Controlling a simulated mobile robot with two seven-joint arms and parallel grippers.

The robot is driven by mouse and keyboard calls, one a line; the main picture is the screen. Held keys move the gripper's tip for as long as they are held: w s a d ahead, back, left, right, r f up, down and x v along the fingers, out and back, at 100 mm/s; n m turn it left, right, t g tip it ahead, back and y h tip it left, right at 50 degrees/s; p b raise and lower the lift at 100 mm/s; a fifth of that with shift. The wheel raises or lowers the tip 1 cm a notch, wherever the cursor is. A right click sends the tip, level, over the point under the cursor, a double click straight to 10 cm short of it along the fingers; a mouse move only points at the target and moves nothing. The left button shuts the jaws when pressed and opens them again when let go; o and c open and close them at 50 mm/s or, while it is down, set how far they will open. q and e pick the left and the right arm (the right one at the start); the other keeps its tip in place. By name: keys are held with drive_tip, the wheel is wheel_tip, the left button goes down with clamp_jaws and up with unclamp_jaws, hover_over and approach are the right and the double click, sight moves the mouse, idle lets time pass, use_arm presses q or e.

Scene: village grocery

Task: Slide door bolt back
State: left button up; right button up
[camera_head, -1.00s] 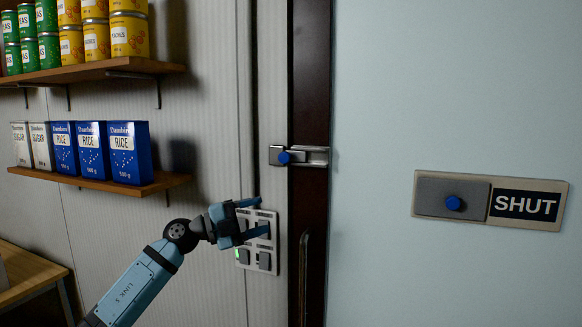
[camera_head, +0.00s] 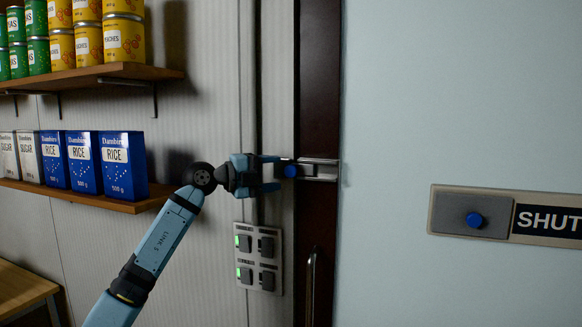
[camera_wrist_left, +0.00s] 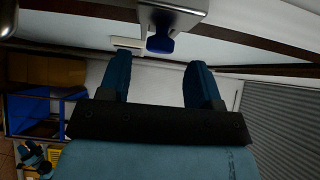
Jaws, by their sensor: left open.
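The door bolt (camera_head: 320,170) is a grey metal bar mounted across the dark door frame. Its blue knob (camera_head: 290,172) shows at the left end of the visible part; the bolt's far left end is hidden by my gripper. My left gripper (camera_head: 272,173) is open, its fingertips just left of the knob, one above and one below its height. In the left wrist view the knob (camera_wrist_left: 160,43) shows just ahead of the gap between my two fingertips (camera_wrist_left: 159,72). I see no contact and nothing is held. My right gripper is not in view.
A switch panel (camera_head: 258,258) with green lights is below the gripper. A door handle (camera_head: 311,285) is below the bolt. A sliding sign (camera_head: 454,222) reading SHUT is on the pale door. Shelves with cans and rice boxes (camera_head: 123,165) are at the left.

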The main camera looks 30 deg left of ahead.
sight(287, 172)
use_arm(q)
drive_tip(key=p+x, duration=0.1)
drive_tip(key=x, duration=0.4)
drive_tip(key=shift+w, duration=0.1)
